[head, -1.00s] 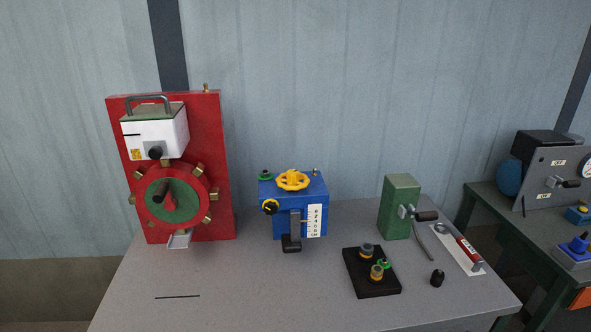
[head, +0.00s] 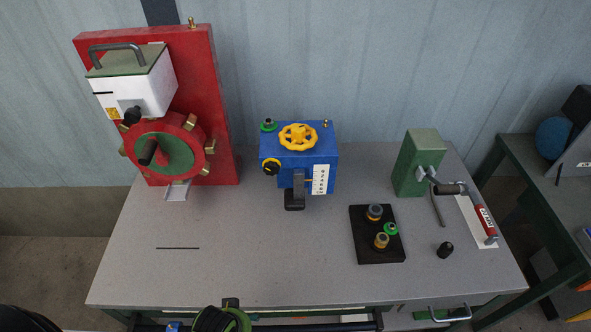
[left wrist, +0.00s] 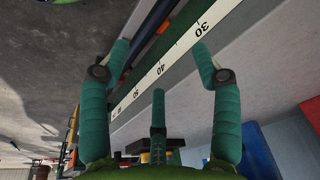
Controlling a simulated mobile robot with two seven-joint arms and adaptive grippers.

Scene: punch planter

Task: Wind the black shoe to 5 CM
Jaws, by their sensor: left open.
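A white scale strip (head: 320,179) marked in CM is right of the bar. A small pointer lies near the strip's middle; its exact reading is too small to tell. My left gripper (left wrist: 160,50) is open and empty, with teal fingers, away from the box. My right gripper is not in view.
A red panel (head: 225,120) with a red wheel stands left. A black plate (head: 378,250) with fittings, a black cap (head: 445,250), a green block (head: 418,162) and a red-handled tool (head: 486,221) are right. The table's front middle is clear. The wrist view shows a ruler (left wrist: 165,66).

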